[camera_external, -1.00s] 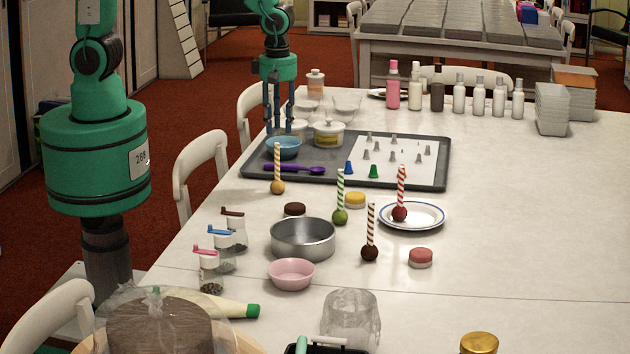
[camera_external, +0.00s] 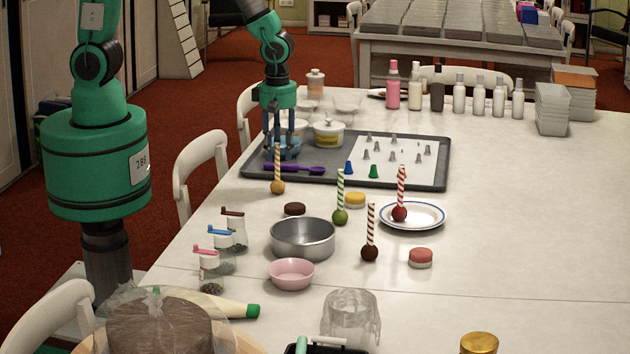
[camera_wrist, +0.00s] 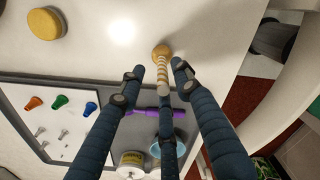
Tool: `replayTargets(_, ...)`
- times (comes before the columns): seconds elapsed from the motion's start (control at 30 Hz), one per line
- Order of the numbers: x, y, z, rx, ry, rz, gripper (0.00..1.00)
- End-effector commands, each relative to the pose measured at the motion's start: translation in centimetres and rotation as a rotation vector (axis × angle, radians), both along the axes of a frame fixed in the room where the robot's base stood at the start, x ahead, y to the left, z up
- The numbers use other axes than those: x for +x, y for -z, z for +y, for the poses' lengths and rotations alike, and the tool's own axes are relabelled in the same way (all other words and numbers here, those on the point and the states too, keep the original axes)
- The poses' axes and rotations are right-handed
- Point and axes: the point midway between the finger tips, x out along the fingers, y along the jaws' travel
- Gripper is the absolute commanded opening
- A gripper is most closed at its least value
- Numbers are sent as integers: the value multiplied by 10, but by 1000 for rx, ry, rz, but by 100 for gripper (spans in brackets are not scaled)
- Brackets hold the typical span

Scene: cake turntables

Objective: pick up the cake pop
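Several cake pops with striped sticks stand upright on the white table. The yellow one (camera_external: 278,187) is just in front of the dark tray's near left edge. In the wrist view its ball and striped stick (camera_wrist: 161,66) show between the fingertips. A green one (camera_external: 340,215) and a dark brown one (camera_external: 370,252) stand further forward. A red one (camera_external: 400,212) stands on the blue-rimmed plate (camera_external: 437,226). My gripper (camera_external: 281,152) is open and empty, pointing down above the tray's left part, close behind the yellow cake pop. Its fingers (camera_wrist: 161,85) are spread around the stick's top in the wrist view.
A metal pan (camera_external: 303,238), a pink bowl (camera_external: 291,273) and small grinders stand nearer the front. The table's right side is mostly clear.

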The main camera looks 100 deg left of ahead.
Motion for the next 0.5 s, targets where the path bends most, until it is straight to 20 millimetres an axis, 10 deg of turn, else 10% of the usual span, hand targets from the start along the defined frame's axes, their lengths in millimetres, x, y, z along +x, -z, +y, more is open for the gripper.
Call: replayTargets(0.5,0,10,0,0,0,0,33)
